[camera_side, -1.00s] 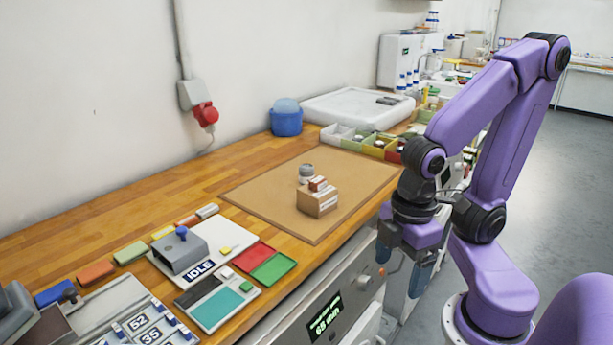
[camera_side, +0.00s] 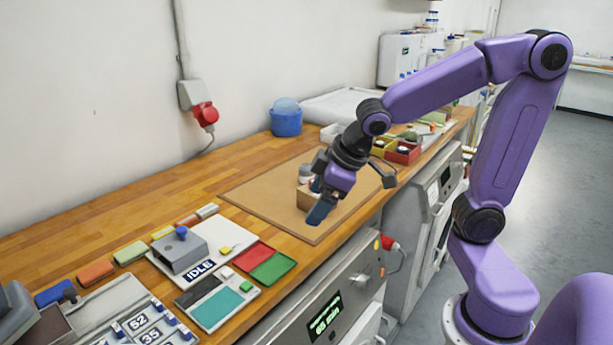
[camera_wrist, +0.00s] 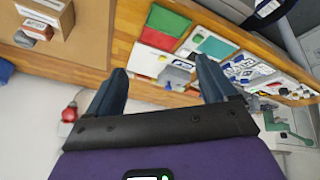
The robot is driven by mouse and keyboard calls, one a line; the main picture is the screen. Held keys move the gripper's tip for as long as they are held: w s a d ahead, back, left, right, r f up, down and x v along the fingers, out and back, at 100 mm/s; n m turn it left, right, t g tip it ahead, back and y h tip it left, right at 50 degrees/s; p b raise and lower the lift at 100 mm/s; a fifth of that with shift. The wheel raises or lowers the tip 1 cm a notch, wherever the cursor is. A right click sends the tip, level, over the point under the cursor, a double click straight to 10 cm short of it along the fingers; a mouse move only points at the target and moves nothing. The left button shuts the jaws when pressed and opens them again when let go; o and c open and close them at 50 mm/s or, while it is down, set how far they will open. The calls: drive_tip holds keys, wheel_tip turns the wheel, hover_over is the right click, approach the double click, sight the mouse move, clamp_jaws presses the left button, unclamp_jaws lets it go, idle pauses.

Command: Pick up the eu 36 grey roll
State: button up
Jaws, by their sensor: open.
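A small grey round item (camera_side: 305,170), which looks like the grey roll, stands on the tan mat (camera_side: 258,196) beside a cardboard box (camera_side: 305,198). My gripper hides part of both in the side view. In the wrist view the grey item (camera_wrist: 22,40) is at the far upper left, next to a small red-and-white box (camera_wrist: 37,30) and the cardboard box (camera_wrist: 48,10). No EU 36 marking is readable. My gripper (camera_side: 322,208) is open and empty, above the mat near the cardboard box. Its two fingers are wide apart in the wrist view (camera_wrist: 160,85).
Left of the mat lie a red tray (camera_side: 254,256), a green tray (camera_side: 273,267) and a grey device marked IDLE (camera_side: 182,252). A blue tub (camera_side: 286,120) stands by the wall. Open bins (camera_side: 404,153) stand beyond the mat. The mat's left part is clear.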

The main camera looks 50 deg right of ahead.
drive_tip(key=w+d+r+m+t+h, duration=0.1)
drive_tip(key=w+d+m+t, duration=0.4)
drive_tip(key=w+d, duration=1.25)
drive_tip(key=s+d+f+m+t, duration=0.1)
drive_tip(key=s+d, duration=0.1)
drive_tip(key=d, duration=0.6)
drive_tip(key=s+d+f+m+t, duration=0.1)
drive_tip(key=s+d, duration=0.1)
drive_tip(key=d, duration=0.6)
approach(306, 170)
drive_tip(key=w+f, duration=0.1)
drive_tip(key=w+d+f, duration=0.1)
drive_tip(key=w, duration=0.1)
drive_tip(key=w+f, duration=0.1)
drive_tip(key=w, duration=0.1)
drive_tip(key=shift+w+d+f, duration=0.15)
drive_tip(key=shift+d+f, duration=0.1)
drive_tip(key=shift+d, duration=0.1)
drive_tip(key=shift+x, duration=2.7)
drive_tip(key=shift+d, duration=0.2)
drive_tip(key=c, duration=1.1)
